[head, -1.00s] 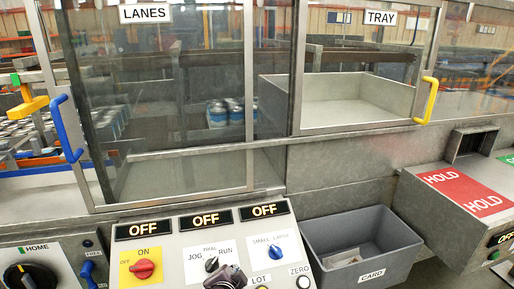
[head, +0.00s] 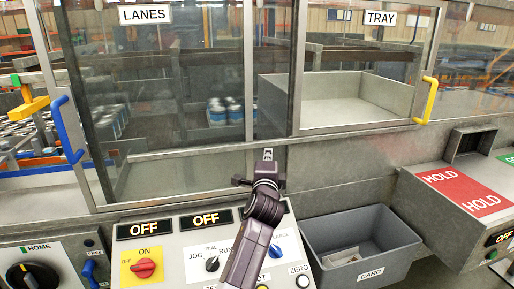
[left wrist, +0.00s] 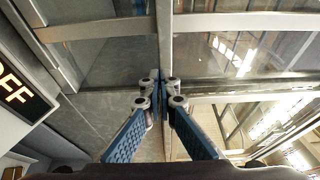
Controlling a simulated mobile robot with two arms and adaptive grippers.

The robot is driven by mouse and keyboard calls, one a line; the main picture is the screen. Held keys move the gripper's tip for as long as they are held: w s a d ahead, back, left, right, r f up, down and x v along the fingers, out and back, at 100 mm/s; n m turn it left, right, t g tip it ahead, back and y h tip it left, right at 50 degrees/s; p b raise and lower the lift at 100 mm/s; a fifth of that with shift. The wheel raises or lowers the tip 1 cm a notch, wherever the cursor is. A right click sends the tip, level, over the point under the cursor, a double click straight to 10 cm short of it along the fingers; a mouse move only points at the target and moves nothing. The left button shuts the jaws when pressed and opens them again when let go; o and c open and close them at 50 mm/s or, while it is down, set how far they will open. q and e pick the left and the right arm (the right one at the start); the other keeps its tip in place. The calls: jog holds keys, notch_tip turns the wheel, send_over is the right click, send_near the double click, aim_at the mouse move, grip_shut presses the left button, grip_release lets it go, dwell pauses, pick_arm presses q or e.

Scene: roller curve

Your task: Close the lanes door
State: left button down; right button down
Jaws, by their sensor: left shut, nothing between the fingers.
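The lanes door (head: 250,75) is a clear pane in a metal frame under the LANES label (head: 145,14). A blue handle (head: 66,130) stands on its left edge. Several cans (head: 225,111) show behind the glass. My left gripper (head: 267,155) is shut and empty, pointing up in front of the right side of the door's lower frame. In the left wrist view its fingertips (left wrist: 160,84) are together beside a vertical metal post (left wrist: 165,40); I cannot tell whether they touch it. My right gripper is not in view.
The tray door with a yellow handle (head: 429,100) is on the right. Below are a control panel (head: 190,270) with knobs and OFF displays, a grey card bin (head: 330,225), and a red HOLD cover (head: 465,190). My arm covers part of the panel.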

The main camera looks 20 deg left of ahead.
pick_arm(q)
jog(key=x, duration=0.6)
jog(key=shift+w, duration=0.1)
jog(key=a+p, duration=0.1)
jog(key=s+a+p, duration=0.1)
jog(key=p, duration=0.1)
jog(key=shift+s+a+r, duration=0.1)
jog(key=shift+s+a, duration=0.15)
jog(key=shift+a, duration=0.05)
jog(key=shift+s+a, duration=0.35)
jog(key=shift+a, duration=0.05)
jog(key=shift+a, duration=0.1)
